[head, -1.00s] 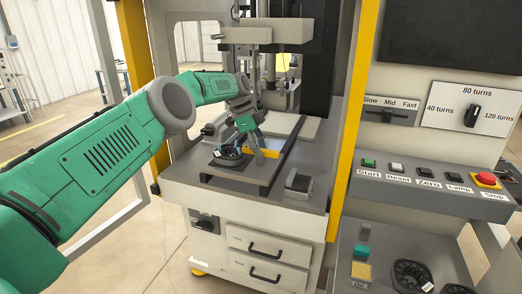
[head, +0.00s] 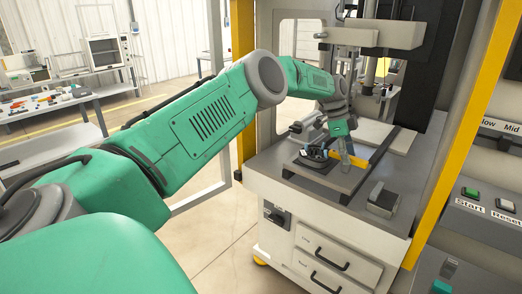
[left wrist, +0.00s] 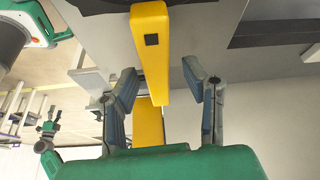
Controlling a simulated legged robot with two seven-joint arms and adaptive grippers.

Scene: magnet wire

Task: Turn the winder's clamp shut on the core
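The yellow clamp lever (head: 378,146) stands out over the winder's bed, to the right of a black round core (head: 316,156). My left gripper (head: 347,158) is down at the lever, between it and the core in the head view. In the left wrist view the yellow lever (left wrist: 151,45) runs down the middle between the two fingers of my left gripper (left wrist: 163,80). The fingers are spread, with a visible gap on the lever's right side. I cannot tell whether the left finger touches it. My right gripper is not in view.
The winder's white cabinet (head: 290,215) has drawers below the bed. A dark block (head: 382,198) sits on its front right corner. A yellow post (head: 455,150) rises at the right, with the button panel (head: 487,205) beyond it. A cluttered bench (head: 45,100) stands far left.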

